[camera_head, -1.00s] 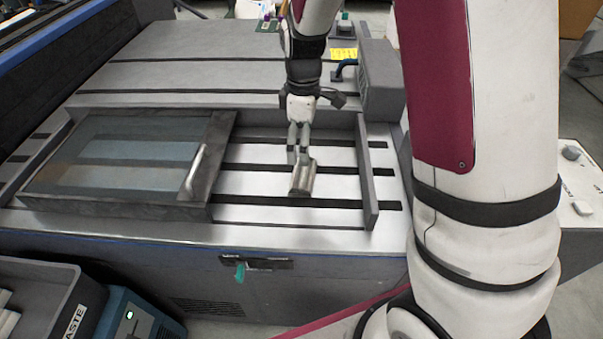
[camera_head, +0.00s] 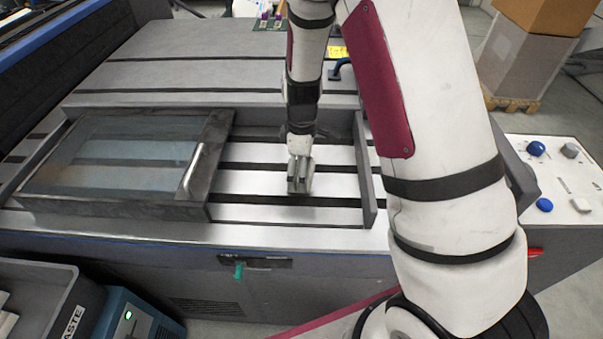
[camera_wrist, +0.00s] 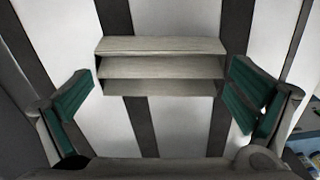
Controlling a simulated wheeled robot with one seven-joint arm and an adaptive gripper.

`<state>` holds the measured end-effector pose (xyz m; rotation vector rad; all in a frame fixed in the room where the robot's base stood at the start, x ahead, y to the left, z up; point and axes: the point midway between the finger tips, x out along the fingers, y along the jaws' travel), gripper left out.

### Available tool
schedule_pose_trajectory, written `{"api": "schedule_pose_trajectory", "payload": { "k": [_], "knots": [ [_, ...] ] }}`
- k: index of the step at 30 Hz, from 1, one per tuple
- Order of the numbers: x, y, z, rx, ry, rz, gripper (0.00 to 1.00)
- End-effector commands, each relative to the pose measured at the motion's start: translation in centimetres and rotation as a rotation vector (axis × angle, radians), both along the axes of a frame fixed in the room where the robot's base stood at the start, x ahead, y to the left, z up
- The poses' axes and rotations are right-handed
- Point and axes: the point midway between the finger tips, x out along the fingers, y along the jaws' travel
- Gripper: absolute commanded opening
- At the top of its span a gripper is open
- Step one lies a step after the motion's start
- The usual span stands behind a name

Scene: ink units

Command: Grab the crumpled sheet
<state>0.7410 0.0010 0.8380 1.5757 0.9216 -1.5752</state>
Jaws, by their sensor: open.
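The crumpled sheet (camera_wrist: 160,66) shows in the wrist view as a pale grey piece bent into sharp parallel folds. It lies on the slotted bed, across the dark slots. My gripper (camera_wrist: 162,88) is open, with one green-padded finger on each side of the sheet. There is a small gap at the left finger, and the right finger is very close to the sheet's right end; I cannot tell if it touches. In the head view my gripper (camera_head: 300,173) points down over the open right part of the bed and hides most of the sheet there.
A sliding glass cover (camera_head: 120,155) with a handle (camera_head: 192,168) lies over the left of the bed. A raised grey wall (camera_head: 366,180) bounds the right side. A waste bin (camera_head: 60,290) stands at the lower left. A control panel (camera_head: 560,175) with buttons is at the right.

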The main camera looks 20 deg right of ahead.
Motion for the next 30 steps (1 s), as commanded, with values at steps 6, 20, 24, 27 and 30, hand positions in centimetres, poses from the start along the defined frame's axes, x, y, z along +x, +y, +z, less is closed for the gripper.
{"api": "schedule_pose_trajectory", "payload": {
  "k": [6, 20, 24, 27, 30],
  "knots": [
    [0.0, 0.0, 0.0, 0.000, 0.000, 0.000, 0.72],
    [0.0, 0.0, 0.5, 0.001, 0.000, 0.000, 0.72],
    [0.1, 0.0, 1.7, 0.001, -0.003, 0.000, 0.72],
    [0.1, 0.0, 3.2, 0.001, -0.005, 0.001, 0.72],
    [-1.5, -0.2, 3.8, 0.001, 0.002, -0.002, 0.72]
  ]
}}
